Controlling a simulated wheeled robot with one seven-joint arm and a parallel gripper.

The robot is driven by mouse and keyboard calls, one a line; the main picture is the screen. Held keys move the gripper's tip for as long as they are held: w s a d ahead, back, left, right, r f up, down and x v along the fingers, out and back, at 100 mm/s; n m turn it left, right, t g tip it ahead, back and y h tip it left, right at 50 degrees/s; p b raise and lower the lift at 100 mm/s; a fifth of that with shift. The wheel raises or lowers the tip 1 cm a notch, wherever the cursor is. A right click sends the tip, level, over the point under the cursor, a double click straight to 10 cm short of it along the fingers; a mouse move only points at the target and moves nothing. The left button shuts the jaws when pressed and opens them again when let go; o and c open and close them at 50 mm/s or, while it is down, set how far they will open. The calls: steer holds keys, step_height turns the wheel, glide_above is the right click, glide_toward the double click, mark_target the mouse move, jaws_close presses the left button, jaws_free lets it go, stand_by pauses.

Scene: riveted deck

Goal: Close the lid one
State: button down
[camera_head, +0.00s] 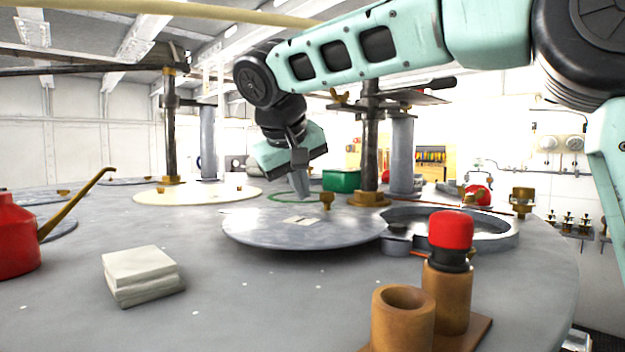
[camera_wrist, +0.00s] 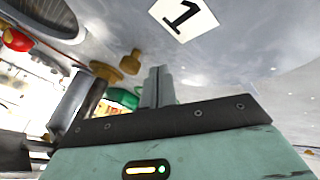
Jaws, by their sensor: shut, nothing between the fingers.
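Lid one, a round grey metal plate (camera_head: 265,230), lies swung to the left of a round raised-rim opening (camera_head: 505,238), its right edge near the rim. Much of the opening stands uncovered. The lid carries a white label with a black 1 (camera_wrist: 183,17) and a small brass knob (camera_head: 327,200), which also shows in the wrist view (camera_wrist: 130,62). My gripper (camera_head: 302,192) is shut and empty, pointing down at the lid's far side, left of the knob. Its grey fingers also show together in the wrist view (camera_wrist: 158,85). Whether the fingertips touch the lid I cannot tell.
A dark post (camera_head: 370,150) on a brass base stands behind the lid. A red-topped plunger (camera_head: 451,230) and a brown cup (camera_head: 403,318) stand in front right. A pale block stack (camera_head: 142,273) and red oil can (camera_head: 14,238) are left. Bare deck lies in front.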

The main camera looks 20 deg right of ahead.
steer(key=shift+d+r, duration=0.2)
steer(key=shift+d, duration=0.5)
steer(key=shift+w+d+f+p, duration=0.2)
steer(key=shift+d+p, duration=0.1)
steer(key=shift+d, duration=0.2)
steer(key=shift+d, duration=0.1)
